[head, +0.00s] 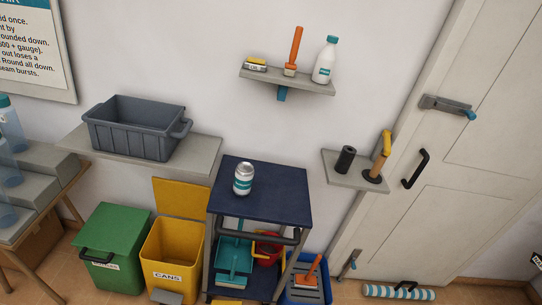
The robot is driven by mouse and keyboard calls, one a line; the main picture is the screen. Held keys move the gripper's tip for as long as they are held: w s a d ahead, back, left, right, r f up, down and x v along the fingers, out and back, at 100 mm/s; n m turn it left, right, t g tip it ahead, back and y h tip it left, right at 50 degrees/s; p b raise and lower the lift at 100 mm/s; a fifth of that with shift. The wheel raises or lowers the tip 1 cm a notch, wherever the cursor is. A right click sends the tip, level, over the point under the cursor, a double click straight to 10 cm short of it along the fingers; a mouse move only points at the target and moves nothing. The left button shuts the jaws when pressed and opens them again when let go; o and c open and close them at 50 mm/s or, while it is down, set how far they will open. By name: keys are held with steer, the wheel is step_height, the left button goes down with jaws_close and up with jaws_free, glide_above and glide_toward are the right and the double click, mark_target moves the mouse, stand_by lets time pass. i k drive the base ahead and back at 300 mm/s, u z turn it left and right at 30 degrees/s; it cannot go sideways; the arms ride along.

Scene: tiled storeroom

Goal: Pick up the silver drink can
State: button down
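The silver drink can (243,180), with a teal and white band, stands upright on the dark blue top of a cart (280,198). It is near the left side of that top, and nothing else stands on it. My gripper is not in view, so its state and its distance from the can do not show.
A yellow bin marked CANS (172,254), lid open, and a green bin (112,245) stand left of the cart. A grey crate (135,140) sits on a wall shelf behind. A small shelf (350,175) holds a black cylinder. A door (465,170) is at right.

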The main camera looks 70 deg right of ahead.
mark_target(245, 171)
steer(key=k, duration=1.2)
steer(key=z, duration=1.1)
steer(key=i, duration=1)
steer(key=u, duration=0.05)
steer(key=k, duration=1.3)
steer(key=z, duration=0.45)
steer(key=i, duration=1.1)
steer(key=z, duration=0.15)
